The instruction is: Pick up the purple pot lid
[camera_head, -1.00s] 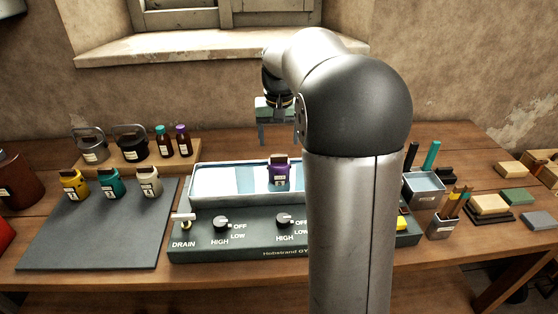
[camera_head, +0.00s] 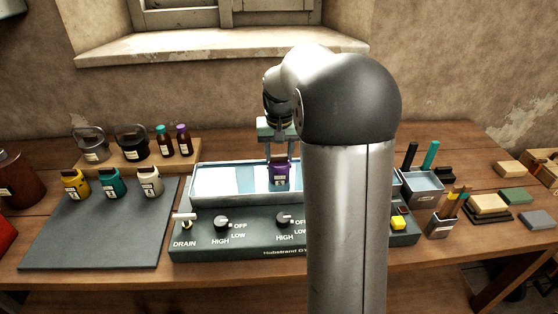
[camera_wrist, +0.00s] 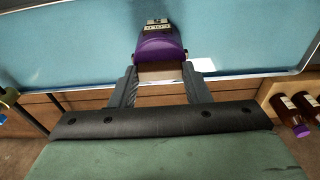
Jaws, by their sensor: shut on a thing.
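The purple pot (camera_head: 279,174) with a white label stands at the right part of the light blue tray of the bench unit. It also shows in the wrist view (camera_wrist: 160,45). Its lid has a brown block-like grip on top (camera_wrist: 160,72). My gripper (camera_head: 279,159) reaches down from above, with one finger on each side of this grip. In the wrist view my gripper (camera_wrist: 160,80) is shut on the lid's grip. The lid appears still on the pot; a gap between them cannot be seen.
The tray (camera_head: 222,206) sits behind a control panel (camera_head: 255,240) with knobs and a drain tap. Yellow (camera_head: 75,184), teal (camera_head: 111,183) and white (camera_head: 149,182) pots stand on a grey mat (camera_head: 95,230) at left. Pen holders (camera_head: 422,187) stand at right.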

